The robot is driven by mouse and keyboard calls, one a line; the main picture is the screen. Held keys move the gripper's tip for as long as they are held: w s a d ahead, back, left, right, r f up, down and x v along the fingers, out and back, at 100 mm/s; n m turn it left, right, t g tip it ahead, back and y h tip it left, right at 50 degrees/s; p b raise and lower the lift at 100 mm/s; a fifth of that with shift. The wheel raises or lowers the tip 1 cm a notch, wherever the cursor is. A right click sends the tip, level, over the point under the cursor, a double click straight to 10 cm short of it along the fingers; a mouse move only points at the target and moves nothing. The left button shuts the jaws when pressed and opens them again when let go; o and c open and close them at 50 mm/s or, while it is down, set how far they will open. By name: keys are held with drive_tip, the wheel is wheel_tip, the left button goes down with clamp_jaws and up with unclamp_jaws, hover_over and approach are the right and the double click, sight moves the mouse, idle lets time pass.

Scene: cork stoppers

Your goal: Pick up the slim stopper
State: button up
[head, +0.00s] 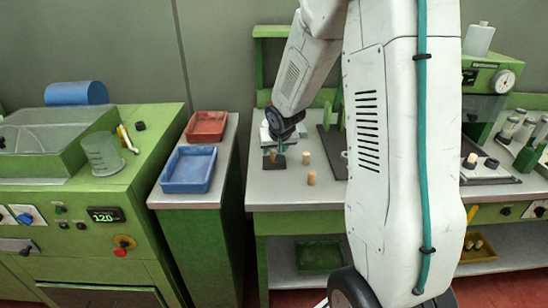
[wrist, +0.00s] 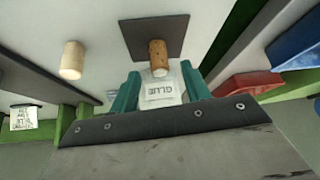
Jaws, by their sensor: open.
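A slim brown speckled cork stopper (wrist: 158,52) stands on a dark square mat (wrist: 136,34) in the wrist view. My gripper (wrist: 160,73) has its two teal fingers apart, one on each side of the line to this stopper, with nothing held. The stopper's near end lies at the gap between the fingertips; I cannot tell whether they touch. In the head view my gripper (head: 277,152) is low over the bench, over the dark mat, and partly hides the cork there. A paler, thicker stopper (wrist: 72,60) stands apart to the left in the wrist view.
In the head view other corks (head: 306,158) (head: 311,178) stand right of the gripper on the grey bench (head: 290,195). A blue tray (head: 188,170) and a red tray (head: 206,126) lie on a stand to the left.

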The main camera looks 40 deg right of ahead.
drive_tip(key=shift+w+d+f, duration=0.1)
drive_tip(key=shift+w+f, duration=0.2)
drive_tip(key=shift+f, duration=0.25)
clamp_jaws()
drive_tip(key=shift+r, duration=0.2)
